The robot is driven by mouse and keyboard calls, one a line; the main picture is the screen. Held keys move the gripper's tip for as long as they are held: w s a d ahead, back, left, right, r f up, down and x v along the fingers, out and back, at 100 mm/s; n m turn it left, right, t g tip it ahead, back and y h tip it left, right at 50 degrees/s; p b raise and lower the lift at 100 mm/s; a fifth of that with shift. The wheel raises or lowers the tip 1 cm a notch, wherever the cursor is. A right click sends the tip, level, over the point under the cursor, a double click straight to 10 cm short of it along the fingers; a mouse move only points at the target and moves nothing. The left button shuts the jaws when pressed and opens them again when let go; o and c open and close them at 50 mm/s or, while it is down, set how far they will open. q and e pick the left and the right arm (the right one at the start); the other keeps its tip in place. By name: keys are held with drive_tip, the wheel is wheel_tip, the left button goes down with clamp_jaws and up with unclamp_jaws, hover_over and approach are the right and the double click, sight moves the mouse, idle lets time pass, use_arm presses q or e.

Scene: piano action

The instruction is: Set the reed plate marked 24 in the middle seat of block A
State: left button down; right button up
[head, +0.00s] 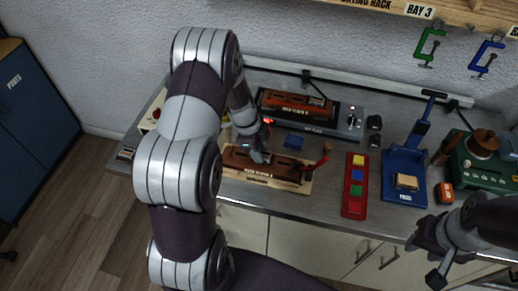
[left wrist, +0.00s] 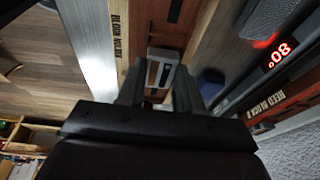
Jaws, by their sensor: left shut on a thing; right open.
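My left gripper (head: 258,148) is low over the front reddish-brown reed block (head: 238,164), which lies on a pale wooden base. In the left wrist view, the left gripper (left wrist: 158,88) is shut on a small pale plate (left wrist: 163,68) with dark and orange markings, at the block (left wrist: 156,18). Whether the plate is seated or just above the block cannot be told, and no number on it is readable. A second reed block (head: 290,105) lies on the black hot plate behind. My right gripper (head: 430,262) is open and empty at the front right.
A red tray (head: 354,207) with coloured squares, a blue press (head: 404,191) and a green machine (head: 478,168) stand right of the block. A red-handled tool (head: 320,160) lies at the block's right end. A blue piece (head: 293,142) lies between the blocks. The hot plate's red display glows.

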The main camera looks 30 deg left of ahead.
use_arm(q)
drive_tip(key=shift+w+a+f, duration=0.15)
drive_tip(key=shift+w+a, duration=0.05)
drive_tip(key=shift+w, duration=0.05)
use_arm(e)
drive_tip(key=shift+w+a, duration=0.15)
drive_tip(key=shift+w, duration=0.1)
use_arm(q)
drive_tip(key=shift+s+d, duration=0.1)
drive_tip(key=shift+s, duration=0.05)
use_arm(e)
drive_tip(key=shift+s, duration=0.1)
drive_tip(key=shift+f, duration=0.1)
use_arm(q)
drive_tip(key=shift+b, duration=0.3)
use_arm(e)
drive_tip(key=shift+f, duration=0.3)
use_arm(q)
drive_tip(key=shift+f+b, duration=0.45)
drive_tip(key=shift+b, duration=0.25)
use_arm(e)
drive_tip(key=shift+f, duration=0.65)
